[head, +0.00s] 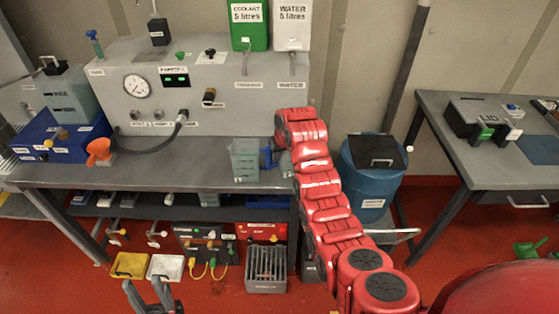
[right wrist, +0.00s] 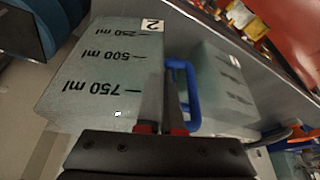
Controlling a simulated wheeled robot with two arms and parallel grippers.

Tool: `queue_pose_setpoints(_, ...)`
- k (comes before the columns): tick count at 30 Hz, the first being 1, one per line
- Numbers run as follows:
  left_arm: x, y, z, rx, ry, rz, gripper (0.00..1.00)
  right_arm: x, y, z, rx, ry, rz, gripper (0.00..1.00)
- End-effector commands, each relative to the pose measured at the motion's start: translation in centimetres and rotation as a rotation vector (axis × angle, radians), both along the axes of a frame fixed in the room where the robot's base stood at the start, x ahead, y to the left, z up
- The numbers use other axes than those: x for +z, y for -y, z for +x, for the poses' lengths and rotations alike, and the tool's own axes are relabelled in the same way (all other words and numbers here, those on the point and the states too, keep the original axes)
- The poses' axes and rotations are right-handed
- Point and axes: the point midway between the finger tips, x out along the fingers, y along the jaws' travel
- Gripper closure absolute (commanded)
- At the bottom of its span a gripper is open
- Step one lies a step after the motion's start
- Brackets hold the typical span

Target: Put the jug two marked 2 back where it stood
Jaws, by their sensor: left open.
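The jug marked 2 (right wrist: 100,75) is pale and see-through, with millilitre marks and a blue handle (right wrist: 188,92). In the head view the jug (head: 245,163) appears near the bench's front edge, its blue handle towards my right arm. My right gripper (right wrist: 162,105) has its fingers close together at the handle and looks shut on it. In the head view the right fingers are hidden around the arm's end. I cannot tell whether the jug's base touches the bench. My left gripper (head: 152,298) is open and empty, low in front of the bench.
Another pale marked vessel (right wrist: 228,90) is beside the jug. The grey bench (head: 200,172) carries a test unit (head: 225,75), an orange funnel (head: 98,150) and a blue box (head: 60,135). A blue drum (head: 370,180) stands right of my arm. Shelves and tools lie below.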

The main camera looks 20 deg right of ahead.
Motion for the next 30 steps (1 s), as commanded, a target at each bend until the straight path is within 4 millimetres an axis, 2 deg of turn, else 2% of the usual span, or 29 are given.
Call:
queue_pose_setpoints(6,1.6,0.0,0.0,0.0,0.0,0.0,0.56,-2.6,0.0,-0.1,0.0,-0.002,0.0,1.0)
queue_pose_setpoints(9,1.7,0.0,0.0,0.0,0.0,0.0,0.56,-3.4,0.0,0.0,0.0,0.002,-0.001,1.0)
queue_pose_setpoints(18,1.2,0.0,0.0,0.0,0.0,0.0,0.56,-3.8,0.0,0.1,0.0,0.004,0.0,1.0)
queue_pose_setpoints(24,1.3,0.0,0.0,0.0,0.0,0.0,0.56,-3.8,0.0,0.0,0.0,0.002,-0.001,0.66)
queue_pose_setpoints(30,1.3,0.0,0.0,0.0,0.0,0.0,0.56,-3.8,0.0,0.0,0.0,0.002,-0.001,0.66)
